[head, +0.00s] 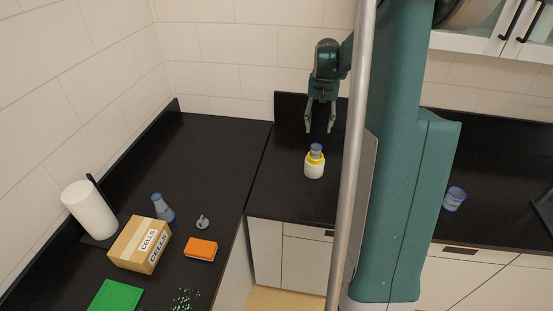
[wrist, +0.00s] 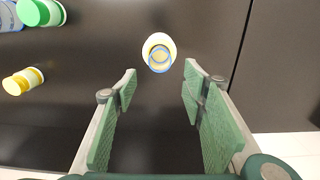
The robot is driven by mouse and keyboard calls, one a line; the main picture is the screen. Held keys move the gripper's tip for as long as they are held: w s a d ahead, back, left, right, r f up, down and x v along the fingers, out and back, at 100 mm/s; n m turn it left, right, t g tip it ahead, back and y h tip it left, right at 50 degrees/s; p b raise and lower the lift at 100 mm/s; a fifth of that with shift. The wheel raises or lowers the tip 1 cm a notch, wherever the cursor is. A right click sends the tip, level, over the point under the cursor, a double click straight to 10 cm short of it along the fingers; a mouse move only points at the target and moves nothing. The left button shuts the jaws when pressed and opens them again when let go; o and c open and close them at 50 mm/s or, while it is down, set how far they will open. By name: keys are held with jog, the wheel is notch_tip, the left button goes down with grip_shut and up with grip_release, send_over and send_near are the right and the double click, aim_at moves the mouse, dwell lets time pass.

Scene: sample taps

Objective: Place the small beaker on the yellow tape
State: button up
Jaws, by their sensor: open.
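A small clear beaker with a blue rim (head: 316,148) appears to stand upright on the yellow top of a white, round container (head: 314,171) on the black counter. In the wrist view the beaker's blue ring (wrist: 159,58) shows over the yellow, with the white rim of the container (wrist: 158,37) around it. I cannot make out a separate strip of yellow tape. My gripper (head: 319,130) is open and empty, pointing down just above the beaker. In the wrist view its fingertips (wrist: 160,75) are apart, with the beaker ahead, between and just beyond them.
A second blue-rimmed beaker (head: 455,199) stands right of my column. On the left counter are a flask (head: 162,208), a cardboard box (head: 140,244), an orange block (head: 201,250) and a paper roll (head: 90,210). Green-capped (wrist: 40,12) and yellow-banded (wrist: 22,81) containers show in the wrist view.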

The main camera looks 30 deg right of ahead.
jog(key=s+a+r+n+t, duration=0.15)
jog(key=a+r, duration=0.25)
jog(key=a, duration=0.5)
jog(key=s+a+r+n+t+h, duration=0.1)
jog(key=s+a+r, duration=0.2)
jog(key=a, duration=0.5)
jog(key=s+a+r+n+t, duration=0.15)
jog(key=a+r, duration=0.25)
jog(key=a, duration=0.5)
jog(key=s+a+f+n+t, duration=0.1)
jog(key=s+a+n, duration=0.1)
jog(key=s+a, duration=0.6)
jog(key=s+a+f+n+t+y, duration=0.1)
jog(key=s+a+n+t, duration=0.1)
jog(key=s+a, duration=0.6)
jog(key=a+n, duration=0.1)
jog(key=a, duration=0.2)
jog(key=shift+a, duration=0.4)
